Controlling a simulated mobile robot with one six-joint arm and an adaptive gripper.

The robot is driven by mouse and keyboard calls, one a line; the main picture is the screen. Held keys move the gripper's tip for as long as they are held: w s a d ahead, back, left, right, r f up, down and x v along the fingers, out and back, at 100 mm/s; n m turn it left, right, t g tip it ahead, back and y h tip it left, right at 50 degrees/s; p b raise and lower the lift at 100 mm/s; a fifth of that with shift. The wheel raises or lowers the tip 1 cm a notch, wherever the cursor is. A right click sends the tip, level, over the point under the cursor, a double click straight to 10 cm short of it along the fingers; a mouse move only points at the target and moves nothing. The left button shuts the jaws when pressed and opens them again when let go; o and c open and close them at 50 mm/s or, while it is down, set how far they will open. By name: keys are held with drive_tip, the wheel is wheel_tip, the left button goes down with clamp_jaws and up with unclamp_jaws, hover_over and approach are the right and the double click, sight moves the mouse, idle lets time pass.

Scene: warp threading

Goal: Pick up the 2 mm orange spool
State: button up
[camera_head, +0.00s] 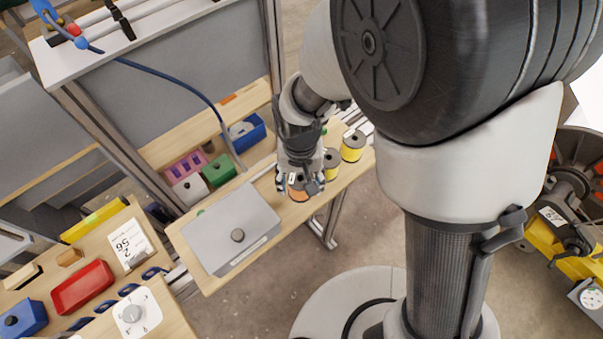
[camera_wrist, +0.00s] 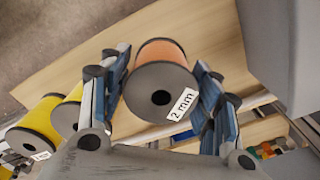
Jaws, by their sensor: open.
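The orange spool (camera_wrist: 160,55) has dark grey flanges and a white label reading "2 mm". In the wrist view it stands between the two blue-padded fingers of my gripper (camera_wrist: 162,95). The fingers are open, one on each side of the spool; I cannot tell if either touches it. In the head view my gripper (camera_head: 300,188) points down over the wooden table, and the orange spool (camera_head: 297,195) is mostly hidden behind the fingers.
Two yellow spools (camera_head: 353,146) (camera_head: 331,160) stand close to my gripper on the wooden table (camera_head: 190,248). A grey lidded box (camera_head: 228,222) stands left of it. A metal frame post (camera_head: 272,60) rises behind. Green and blue boxes (camera_head: 218,170) (camera_head: 247,132) lie farther back.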

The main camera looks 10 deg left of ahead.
drive_tip(key=c, duration=0.8)
drive_tip(key=shift+c, duration=0.2)
drive_tip(key=shift+r, duration=0.2)
